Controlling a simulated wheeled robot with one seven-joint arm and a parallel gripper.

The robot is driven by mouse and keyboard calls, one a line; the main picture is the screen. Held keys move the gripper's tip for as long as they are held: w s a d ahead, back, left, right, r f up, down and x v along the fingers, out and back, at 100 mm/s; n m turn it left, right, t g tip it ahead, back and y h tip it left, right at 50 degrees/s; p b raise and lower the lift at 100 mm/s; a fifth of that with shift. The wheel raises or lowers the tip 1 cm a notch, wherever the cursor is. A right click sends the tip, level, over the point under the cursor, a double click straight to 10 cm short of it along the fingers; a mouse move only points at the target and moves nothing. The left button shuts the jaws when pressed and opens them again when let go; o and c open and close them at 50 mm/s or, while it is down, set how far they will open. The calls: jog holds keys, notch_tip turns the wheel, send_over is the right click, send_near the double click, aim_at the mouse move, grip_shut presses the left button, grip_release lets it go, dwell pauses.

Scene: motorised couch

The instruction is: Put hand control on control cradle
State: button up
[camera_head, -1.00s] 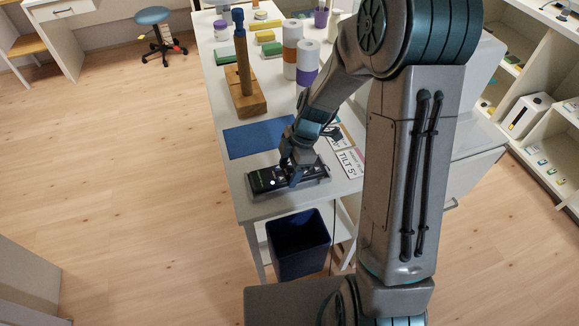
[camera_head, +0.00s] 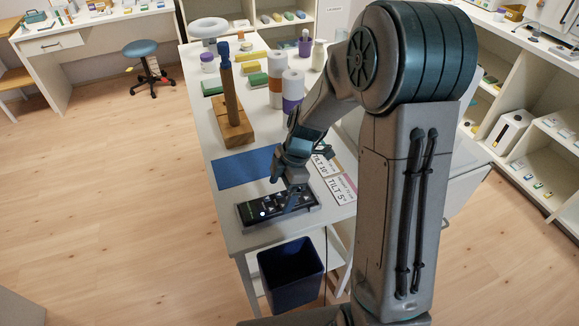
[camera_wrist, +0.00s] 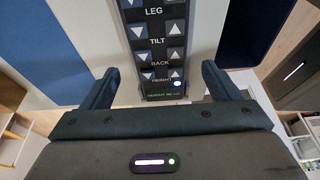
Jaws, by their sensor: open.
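The hand control (camera_head: 262,209) is a black slab with pale arrow buttons, lying face up at the near end of the white table. It seems to rest on the grey control cradle (camera_head: 288,218), whose rim shows along its near side; how fully it is seated I cannot tell. In the wrist view the hand control (camera_wrist: 156,50) shows LEG, TILT, BACK and HEIGHT labels and a small lit screen. My gripper (camera_head: 291,184) is just above its right part. In the wrist view my gripper (camera_wrist: 159,76) is open, one finger on each side of the control, apart from it.
A blue mat (camera_head: 243,169) lies behind the control. TILT cards (camera_head: 340,188) lie to the right. A wooden post on a block (camera_head: 233,128) and rolls (camera_head: 292,90) stand further back. A dark bin (camera_head: 290,275) is below the table's near end.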

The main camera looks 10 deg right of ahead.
jog(key=s+v, duration=0.1)
jog(key=v, duration=0.7)
jog(key=s+d+r+m+t+h, duration=0.1)
jog(key=s+d+r+m+t, duration=0.1)
jog(key=s+m, duration=0.6)
jog(key=s+d+r+m+t+h, duration=0.1)
jog(key=s+d+r+m+h, duration=0.1)
jog(key=s+r+m, duration=0.3)
jog(key=shift+s+d+r+m+t, duration=0.2)
jog(key=shift+s+d+m+t, duration=0.4)
jog(key=shift+s+m, duration=2)
jog(key=shift+w+d+m, duration=0.15)
jog(key=shift+w+m, duration=0.85)
jog(key=shift+w, duration=0.05)
